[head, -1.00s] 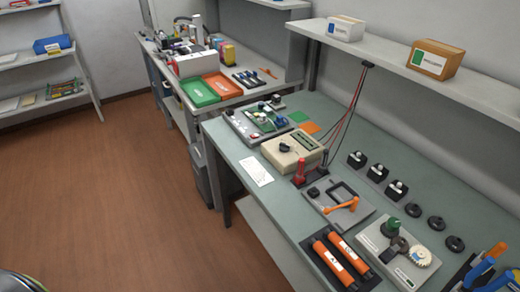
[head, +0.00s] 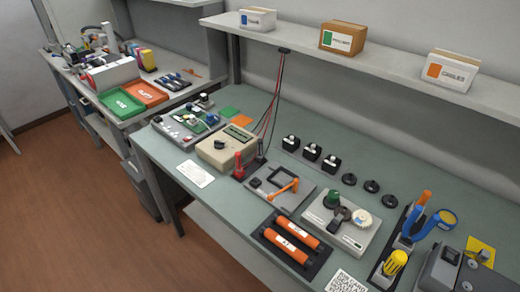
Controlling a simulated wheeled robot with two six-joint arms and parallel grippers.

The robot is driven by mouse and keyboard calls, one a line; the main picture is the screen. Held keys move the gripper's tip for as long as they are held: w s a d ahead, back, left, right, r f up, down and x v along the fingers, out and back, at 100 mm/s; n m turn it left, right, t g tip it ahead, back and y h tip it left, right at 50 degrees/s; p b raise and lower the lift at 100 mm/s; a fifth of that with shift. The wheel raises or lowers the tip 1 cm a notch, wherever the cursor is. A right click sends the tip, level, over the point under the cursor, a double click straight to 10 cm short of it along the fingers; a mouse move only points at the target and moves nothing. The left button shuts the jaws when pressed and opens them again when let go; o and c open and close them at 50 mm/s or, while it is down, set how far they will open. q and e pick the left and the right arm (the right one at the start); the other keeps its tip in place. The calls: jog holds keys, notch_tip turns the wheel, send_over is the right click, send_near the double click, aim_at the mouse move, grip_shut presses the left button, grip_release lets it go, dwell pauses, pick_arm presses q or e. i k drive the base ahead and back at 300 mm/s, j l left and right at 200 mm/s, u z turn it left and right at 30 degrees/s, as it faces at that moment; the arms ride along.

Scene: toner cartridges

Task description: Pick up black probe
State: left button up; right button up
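The black probe (head: 260,149) stands upright on the workbench, just right of the beige meter. It is small and dark in the head view, with a cable rising from its top. The red probe (head: 239,165) stands upright to its left and nearer to me. The beige meter (head: 224,147) has a dial and a small display. Neither of my grippers is in view.
The green bench (head: 185,240) holds a grey tray with an orange-handled tool (head: 285,187), orange cartridges (head: 291,242) and a grey gear fixture (head: 340,222). Black blocks and discs stand behind. Red and black cables hang from the shelf (head: 390,62) above.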

aim_at(260, 157)
jog(key=z, duration=1.15)
jog(key=u, duration=1.25)
jog(key=i+j+z, duration=0.1)
jog(key=j, duration=0.3)
jog(key=i+j+z, duration=0.1)
jog(key=j, duration=0.25)
jog(key=i+j, duration=0.15)
jog(key=j, duration=0.25)
jog(key=i+j+z, duration=0.15)
jog(key=j, duration=0.25)
